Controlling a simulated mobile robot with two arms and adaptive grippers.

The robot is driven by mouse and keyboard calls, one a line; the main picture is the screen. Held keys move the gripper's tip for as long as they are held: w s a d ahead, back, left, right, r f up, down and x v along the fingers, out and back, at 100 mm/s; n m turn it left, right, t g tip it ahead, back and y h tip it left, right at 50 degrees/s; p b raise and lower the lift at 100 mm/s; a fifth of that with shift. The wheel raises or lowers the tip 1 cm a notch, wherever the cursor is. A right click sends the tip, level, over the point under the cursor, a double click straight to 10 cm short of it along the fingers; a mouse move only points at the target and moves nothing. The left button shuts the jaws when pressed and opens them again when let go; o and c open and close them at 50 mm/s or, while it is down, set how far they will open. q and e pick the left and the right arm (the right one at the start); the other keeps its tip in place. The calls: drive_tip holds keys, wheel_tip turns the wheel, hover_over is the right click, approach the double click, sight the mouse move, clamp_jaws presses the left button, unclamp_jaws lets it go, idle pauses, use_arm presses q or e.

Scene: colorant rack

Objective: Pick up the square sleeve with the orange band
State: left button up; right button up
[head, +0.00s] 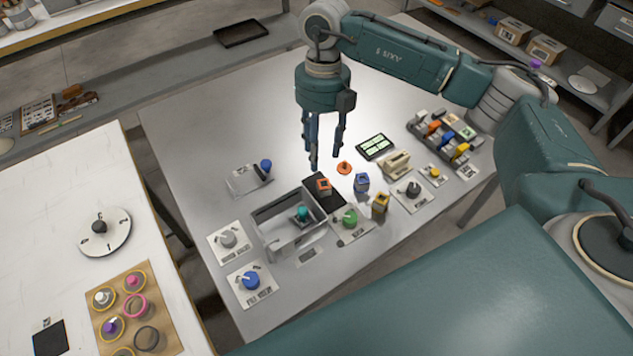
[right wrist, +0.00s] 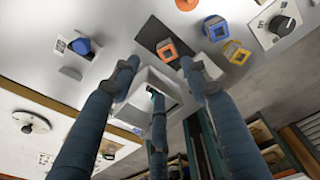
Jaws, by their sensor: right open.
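The square sleeve with the orange band (head: 323,186) stands on a black mat (head: 331,205) near the middle of the grey table. In the right wrist view, the orange-banded sleeve (right wrist: 167,49) shows on the mat with a dark square opening. My right gripper (head: 325,157) points down above the table, its fingers spread and empty. In the head view its tips appear just above and behind the sleeve, apart from it. In the right wrist view its fingers (right wrist: 159,72) are spread, the sleeve beyond their tips. My left gripper is not in view.
A blue-banded sleeve (head: 362,182) and a yellow one (head: 380,202) stand right of the mat. A grey open box (head: 268,212) stands to its left. A flat orange piece (head: 344,168) lies behind. Knobs on plates surround these; the table's back left is clear.

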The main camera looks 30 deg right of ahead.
sight(324, 181)
drive_tip(key=shift+h, duration=0.3)
drive_tip(key=f, duration=0.1)
drive_tip(key=d+f, duration=0.1)
drive_tip(key=f+p, duration=0.1)
drive_tip(key=f, duration=0.1)
drive_tip(key=shift+s+d+f, duration=0.1)
drive_tip(key=shift+s+d, duration=0.15)
drive_tip(key=shift+s, duration=0.15)
drive_tip(key=shift+f, duration=0.3)
drive_tip(key=f, duration=0.1)
drive_tip(key=f+p, duration=0.1)
drive_tip(key=f, duration=0.1)
drive_tip(key=s+a+f+p, duration=0.1)
drive_tip(key=shift+a+f, duration=0.1)
drive_tip(key=shift+f, duration=0.5)
drive_tip(key=c, duration=0.8)
